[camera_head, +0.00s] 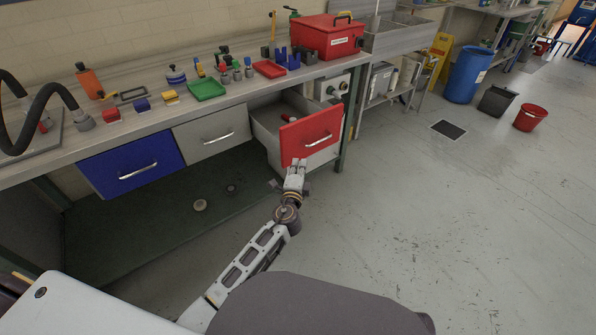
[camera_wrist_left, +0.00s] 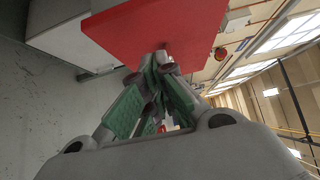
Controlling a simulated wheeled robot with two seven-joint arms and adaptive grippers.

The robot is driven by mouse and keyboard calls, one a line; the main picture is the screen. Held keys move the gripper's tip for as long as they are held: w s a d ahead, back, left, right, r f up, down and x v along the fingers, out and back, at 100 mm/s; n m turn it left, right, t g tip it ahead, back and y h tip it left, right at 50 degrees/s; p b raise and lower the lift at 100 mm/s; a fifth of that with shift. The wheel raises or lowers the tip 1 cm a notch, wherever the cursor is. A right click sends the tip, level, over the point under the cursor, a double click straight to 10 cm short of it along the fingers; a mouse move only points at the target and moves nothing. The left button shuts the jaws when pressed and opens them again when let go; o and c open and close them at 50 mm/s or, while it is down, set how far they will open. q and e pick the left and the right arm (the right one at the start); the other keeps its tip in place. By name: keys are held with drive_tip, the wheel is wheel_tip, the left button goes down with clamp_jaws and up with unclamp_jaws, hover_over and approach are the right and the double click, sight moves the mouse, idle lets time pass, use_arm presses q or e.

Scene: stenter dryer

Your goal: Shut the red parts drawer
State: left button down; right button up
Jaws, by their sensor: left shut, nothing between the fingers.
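The red parts drawer (camera_head: 311,135) stands pulled out from under the workbench, with its grey inside showing and a silver handle on its red front. My left gripper (camera_head: 297,163) is shut and empty, just in front of the lower part of the red front, below the handle. In the left wrist view the shut fingertips (camera_wrist_left: 161,62) are at the red front (camera_wrist_left: 160,30), close to its lower edge; I cannot tell for sure whether they touch it. My right gripper is not in view.
A blue drawer (camera_head: 131,166) and a grey drawer (camera_head: 212,134) are closed to the left. The workbench top (camera_head: 150,118) carries a green tray (camera_head: 206,89), a red toolbox (camera_head: 326,37) and small parts. The floor (camera_head: 430,210) to the right is clear.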

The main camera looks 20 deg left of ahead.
sight(295, 148)
use_arm(q)
drive_tip(key=shift+w+a, duration=1.65)
drive_tip(key=shift+w, duration=0.1)
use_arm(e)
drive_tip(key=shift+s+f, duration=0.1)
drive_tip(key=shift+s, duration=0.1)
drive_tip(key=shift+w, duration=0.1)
